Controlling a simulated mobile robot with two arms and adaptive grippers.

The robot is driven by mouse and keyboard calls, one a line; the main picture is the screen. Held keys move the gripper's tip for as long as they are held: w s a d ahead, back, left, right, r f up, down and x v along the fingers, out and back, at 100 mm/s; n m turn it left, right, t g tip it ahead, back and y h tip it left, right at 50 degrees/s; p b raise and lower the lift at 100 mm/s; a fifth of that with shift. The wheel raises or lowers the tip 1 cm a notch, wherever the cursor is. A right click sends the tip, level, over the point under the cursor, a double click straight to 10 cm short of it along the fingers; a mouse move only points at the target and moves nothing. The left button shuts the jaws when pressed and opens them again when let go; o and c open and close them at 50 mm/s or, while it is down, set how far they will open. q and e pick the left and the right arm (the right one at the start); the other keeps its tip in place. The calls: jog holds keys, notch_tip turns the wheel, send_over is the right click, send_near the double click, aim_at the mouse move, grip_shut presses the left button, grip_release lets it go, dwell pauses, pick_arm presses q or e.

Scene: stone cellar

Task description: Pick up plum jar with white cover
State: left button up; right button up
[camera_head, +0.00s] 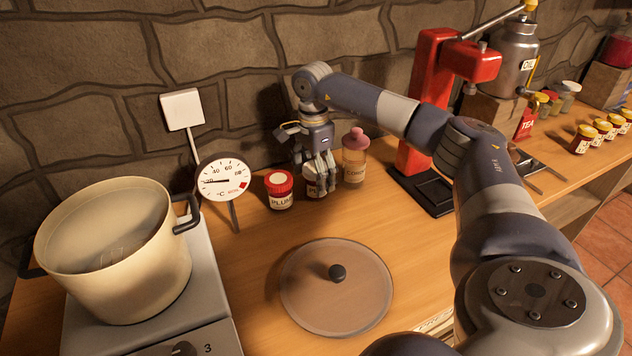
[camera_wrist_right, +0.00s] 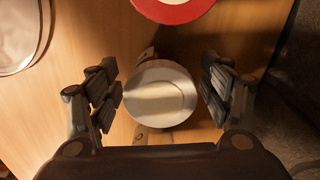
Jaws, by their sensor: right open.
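The fingers are open on both sides of the cover, with a gap at each side. A jar labelled PLUM with a red and white lid (camera_head: 279,190) stands just left of it; its lid also shows at the top of the wrist view (camera_wrist_right: 172,8). My left gripper is not in view.
A pink-stoppered bottle (camera_head: 355,156) stands close right of the gripper. A dial thermometer (camera_head: 223,181) and a large pot (camera_head: 110,245) are at left. A glass lid (camera_head: 336,300) lies in front. A red press (camera_head: 425,100) stands at right; the stone wall is behind.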

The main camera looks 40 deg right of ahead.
notch_tip(320, 180, down, 3)
jog(key=shift+d+f+b, duration=0.1)
jog(key=shift+d+b, duration=0.05)
jog(key=shift+b, duration=0.75)
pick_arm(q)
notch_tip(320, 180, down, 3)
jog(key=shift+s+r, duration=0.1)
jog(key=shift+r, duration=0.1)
pick_arm(e)
jog(key=shift+c, duration=0.4)
jog(key=c, duration=1.2)
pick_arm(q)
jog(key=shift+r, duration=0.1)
pick_arm(e)
jog(key=shift+r, duration=0.25)
